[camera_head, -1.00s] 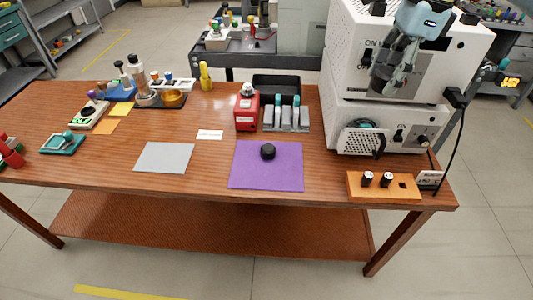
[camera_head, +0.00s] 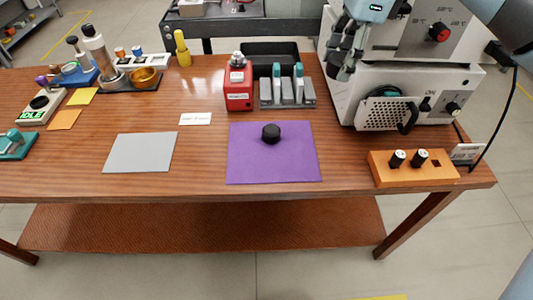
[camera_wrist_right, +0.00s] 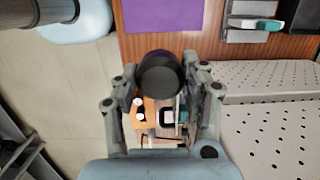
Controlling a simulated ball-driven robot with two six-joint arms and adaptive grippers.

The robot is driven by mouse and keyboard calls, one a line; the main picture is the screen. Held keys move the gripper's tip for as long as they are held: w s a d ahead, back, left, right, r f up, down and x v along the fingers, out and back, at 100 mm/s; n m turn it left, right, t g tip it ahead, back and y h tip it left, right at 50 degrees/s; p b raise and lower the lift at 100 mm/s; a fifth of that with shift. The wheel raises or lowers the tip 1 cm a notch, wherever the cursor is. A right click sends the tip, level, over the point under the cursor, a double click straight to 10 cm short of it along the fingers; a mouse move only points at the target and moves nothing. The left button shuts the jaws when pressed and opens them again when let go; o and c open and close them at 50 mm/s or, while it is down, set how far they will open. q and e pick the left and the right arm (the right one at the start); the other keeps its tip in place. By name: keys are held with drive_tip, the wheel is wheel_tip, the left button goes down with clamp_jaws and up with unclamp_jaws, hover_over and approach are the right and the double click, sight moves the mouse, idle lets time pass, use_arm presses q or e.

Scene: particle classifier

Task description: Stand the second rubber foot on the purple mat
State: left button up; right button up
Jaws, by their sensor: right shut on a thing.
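One black rubber foot (camera_head: 271,133) stands on the purple mat (camera_head: 250,168), near its upper middle. The mat's edge also shows at the top of the right wrist view (camera_wrist_right: 165,14). My right gripper (camera_head: 342,68) hangs in front of the white machine, well above the table and to the right of the mat. In the right wrist view its fingers (camera_wrist_right: 160,98) are closed around a second black rubber foot (camera_wrist_right: 160,73), a round dark piece at the fingertips. In the head view this held foot is hard to make out. My left gripper is in neither view.
A red device (camera_head: 238,88) and a grey rack with teal-capped tubes (camera_head: 288,92) stand behind the mat. An orange block (camera_head: 410,170) with two black knobs lies to its right. A grey mat (camera_head: 140,152) lies to the left. The wood around the purple mat is clear.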

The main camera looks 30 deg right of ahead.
wheel_tip(320, 180, down, 11)
drive_tip(key=b, duration=0.9)
hover_over(271, 160)
drive_tip(key=f, duration=0.7)
drive_tip(key=shift+s+d+f, duration=0.1)
drive_tip(key=shift+s+d, duration=0.05)
drive_tip(key=shift+d, duration=0.1)
drive_tip(key=shift+f+b, duration=0.45)
drive_tip(key=shift+f, duration=1.65)
drive_tip(key=shift+f, duration=0.2)
drive_tip(key=o, duration=0.9)
drive_tip(key=shift+r, duration=0.1)
